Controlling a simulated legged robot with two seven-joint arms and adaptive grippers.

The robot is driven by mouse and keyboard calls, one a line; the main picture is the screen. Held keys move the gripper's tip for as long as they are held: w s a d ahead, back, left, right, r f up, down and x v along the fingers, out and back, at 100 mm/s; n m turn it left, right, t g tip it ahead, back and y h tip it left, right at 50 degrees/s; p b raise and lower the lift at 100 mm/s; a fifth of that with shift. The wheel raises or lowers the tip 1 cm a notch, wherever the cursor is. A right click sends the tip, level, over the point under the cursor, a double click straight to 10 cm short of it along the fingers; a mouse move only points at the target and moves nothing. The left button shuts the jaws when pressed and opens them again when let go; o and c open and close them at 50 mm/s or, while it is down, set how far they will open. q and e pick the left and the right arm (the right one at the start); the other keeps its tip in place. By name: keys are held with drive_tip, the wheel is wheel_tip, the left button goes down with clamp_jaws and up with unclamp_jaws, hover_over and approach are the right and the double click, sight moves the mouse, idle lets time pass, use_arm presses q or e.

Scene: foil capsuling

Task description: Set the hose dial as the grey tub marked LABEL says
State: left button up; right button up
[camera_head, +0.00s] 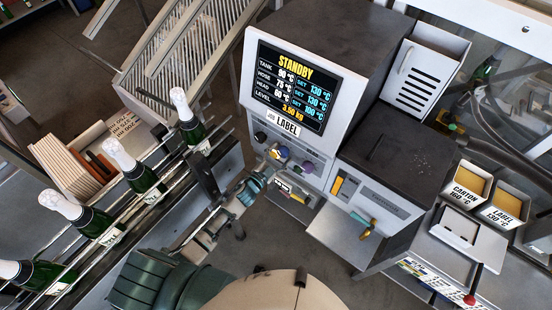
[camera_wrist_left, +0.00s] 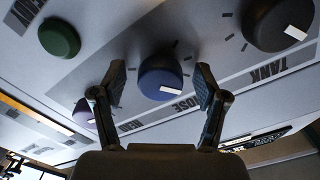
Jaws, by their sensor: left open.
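The blue hose dial (camera_wrist_left: 161,77) sits between the two fingers of my open left gripper (camera_wrist_left: 160,88) in the wrist view, above the word HOSE. Its white pointer mark faces the HOSE lettering. I cannot tell whether the fingers touch it. In the head view the left gripper (camera_head: 272,162) is at the machine's dial panel, by the blue dial (camera_head: 280,152). The grey tub marked LABEL (camera_head: 502,217) stands at the right and reads 130 °C. The screen (camera_head: 291,87) reads STANDBY, with HOSE SET 130 °C. My right gripper is not in view.
The black tank dial (camera_wrist_left: 280,24) and a purple dial (camera_wrist_left: 83,113) flank the hose dial; a green READY button (camera_wrist_left: 59,37) is also near. A tub marked CARTON 160 °C (camera_head: 467,198) stands beside the LABEL tub. Several bottles (camera_head: 133,168) line a rack at left.

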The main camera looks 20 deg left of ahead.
use_arm(q)
drive_tip(key=v, duration=1.1)
drive_tip(key=shift+s+a, duration=0.15)
drive_tip(key=shift+s, duration=0.25)
drive_tip(key=s+a+f+n+g+y, duration=0.2)
drive_tip(key=s+f, duration=0.2)
drive_tip(key=f, duration=0.7)
drive_tip(key=s+a+f+n+g+y, duration=0.1)
drive_tip(key=s+a+f+n+g, duration=0.2)
drive_tip(key=f, duration=0.7)
drive_tip(key=s+a+f+n+g+y, duration=0.15)
drive_tip(key=s+f, duration=0.35)
drive_tip(key=f, duration=0.6)
drive_tip(key=s+d+f+n+g+y, duration=0.1)
drive_tip(key=s+f+g, duration=0.3)
drive_tip(key=s+f, duration=0.4)
drive_tip(key=s+d+f+n+g, duration=0.1)
drive_tip(key=s+f+g, duration=0.4)
drive_tip(key=s, duration=1.6)
wheel_tip(320, 180, down, 4)
drive_tip(key=shift+s+d+r+y+b, duration=0.15)
drive_tip(key=shift+s+d+y+b, duration=0.2)
drive_tip(key=shift+b, duration=0.05)
drive_tip(key=shift+a+g, duration=0.1)
drive_tip(key=shift+g, duration=0.15)
